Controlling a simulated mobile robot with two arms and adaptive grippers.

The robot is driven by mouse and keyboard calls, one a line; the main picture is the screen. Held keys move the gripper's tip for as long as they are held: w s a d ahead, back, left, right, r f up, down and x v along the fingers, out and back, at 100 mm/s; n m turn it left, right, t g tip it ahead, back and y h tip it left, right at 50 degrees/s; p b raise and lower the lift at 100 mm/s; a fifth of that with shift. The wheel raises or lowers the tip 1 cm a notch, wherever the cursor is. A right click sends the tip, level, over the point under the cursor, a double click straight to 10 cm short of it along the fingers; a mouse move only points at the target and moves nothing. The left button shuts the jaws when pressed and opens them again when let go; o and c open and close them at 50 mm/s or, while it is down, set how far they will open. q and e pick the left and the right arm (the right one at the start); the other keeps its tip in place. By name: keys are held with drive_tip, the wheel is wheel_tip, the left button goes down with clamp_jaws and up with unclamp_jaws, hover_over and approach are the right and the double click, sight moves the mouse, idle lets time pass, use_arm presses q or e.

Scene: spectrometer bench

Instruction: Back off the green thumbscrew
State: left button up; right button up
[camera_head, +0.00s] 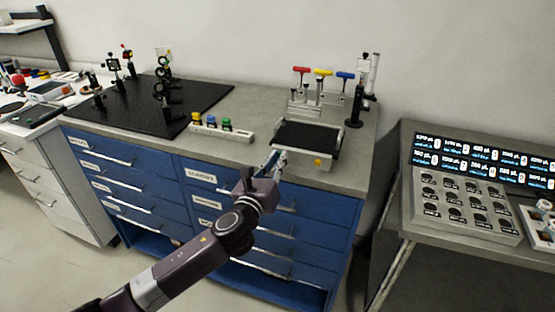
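A small green-topped knob (226,124), which looks like the green thumbscrew, stands at the right end of a row on a pale strip (237,136) at the bench's front edge. A blue-topped knob (211,121) and a yellow-topped knob (196,117) stand to its left. My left gripper (276,157) is right of the strip and nearer to me, by the bench's front edge, apart from the green knob. Its fingers are too small to tell whether they are open. My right gripper is not in view.
A black-topped device (309,138) with a yellow knob (318,162) sits right of the gripper. Red, yellow and blue T-handles (322,73) stand behind it. A black breadboard (195,93) with optics posts is at left. A display (480,160) stands on the right table.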

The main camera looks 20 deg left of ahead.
use_arm(q)
clamp_jaws()
drive_tip(key=shift+n, duration=0.4)
drive_tip(key=n, duration=0.4)
drive_tip(key=shift+n+p, duration=0.3)
drive_tip(key=shift+n, duration=0.1)
drive_tip(key=n, duration=0.8)
drive_tip(key=shift+p, duration=0.4)
drive_tip(key=n+p, duration=0.1)
drive_tip(key=n, duration=0.5)
drive_tip(key=n+p, duration=0.2)
drive_tip(key=n, duration=0.4)
drive_tip(key=shift+f, duration=0.1)
